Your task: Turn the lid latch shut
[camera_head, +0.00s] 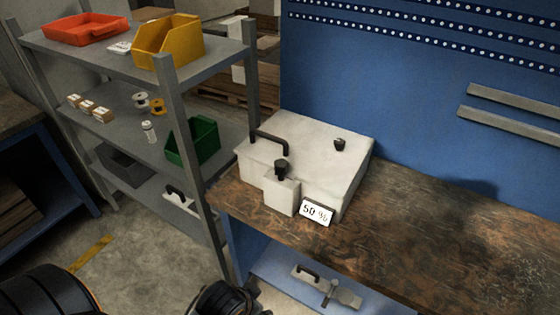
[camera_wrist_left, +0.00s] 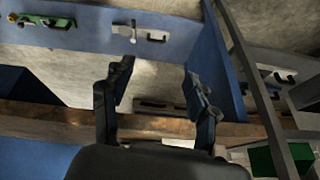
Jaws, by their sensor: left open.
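A white box with a flat lid (camera_head: 315,150) stands on the workbench in the head view. A black handle (camera_head: 268,138) is on its left side. A small dark knob-like part (camera_head: 339,144) sits on the lid toward the back right. A black knob (camera_head: 281,168) tops a white block at the box's front. I cannot tell for certain which of these is the latch, or how it is turned. My left gripper (camera_wrist_left: 160,78) is open and empty in the left wrist view, near the bench's edge and apart from the box. My right gripper is not in view.
The brown workbench top (camera_head: 430,225) is clear right of the box. A display (camera_head: 317,213) reading 50 % is at the box's front. A grey shelf rack (camera_head: 175,100) with coloured bins stands close on the left. Tools lie on the bench's lower shelf (camera_head: 285,275).

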